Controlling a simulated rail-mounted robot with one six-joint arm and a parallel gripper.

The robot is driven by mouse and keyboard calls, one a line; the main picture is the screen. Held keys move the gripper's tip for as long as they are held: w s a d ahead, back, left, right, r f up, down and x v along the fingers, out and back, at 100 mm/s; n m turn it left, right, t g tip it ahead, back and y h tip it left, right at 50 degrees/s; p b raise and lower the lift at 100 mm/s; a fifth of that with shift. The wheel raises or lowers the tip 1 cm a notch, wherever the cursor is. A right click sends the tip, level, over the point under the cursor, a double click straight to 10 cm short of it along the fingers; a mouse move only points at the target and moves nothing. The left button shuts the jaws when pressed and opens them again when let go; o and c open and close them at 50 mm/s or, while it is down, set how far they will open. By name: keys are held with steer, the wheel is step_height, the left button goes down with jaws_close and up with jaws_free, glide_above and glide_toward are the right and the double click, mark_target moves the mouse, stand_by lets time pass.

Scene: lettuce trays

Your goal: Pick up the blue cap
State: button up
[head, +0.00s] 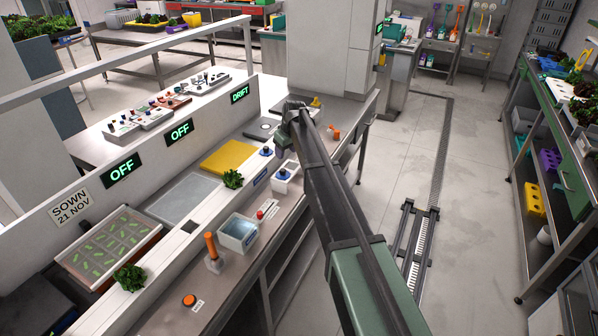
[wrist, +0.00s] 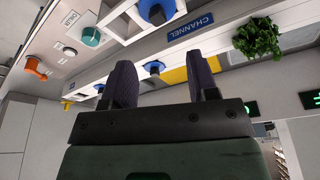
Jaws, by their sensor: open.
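Several blue round caps or knobs show, and I cannot tell for sure which is the blue cap. In the wrist view one blue cap (wrist: 153,67) appears between my fingers, beyond them. A larger blue cap (wrist: 157,10) sits on a white box at the top, and a third blue knob (wrist: 99,87) is partly beside the left finger. In the head view a blue cap (head: 266,152) lies on the ledge and a dark blue one (head: 283,173) is on a white box. My gripper (wrist: 162,80) is open and empty; it also shows in the head view (head: 282,138), small, above the bench.
A lettuce plant (head: 232,179) stands on the ledge beside a yellow panel (head: 226,158). A blue-lined tub (head: 238,234), an orange-handled tool (head: 212,248) and an orange button (head: 190,300) line the bench front. A seedling tray (head: 150,236) is at left.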

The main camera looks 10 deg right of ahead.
mark_target(283, 170)
steer(key=b+x, duration=1)
steer(key=x, duration=0.1)
steer(key=shift+d+f, duration=0.15)
steer(key=shift+r, duration=0.25)
steer(key=c, duration=1)
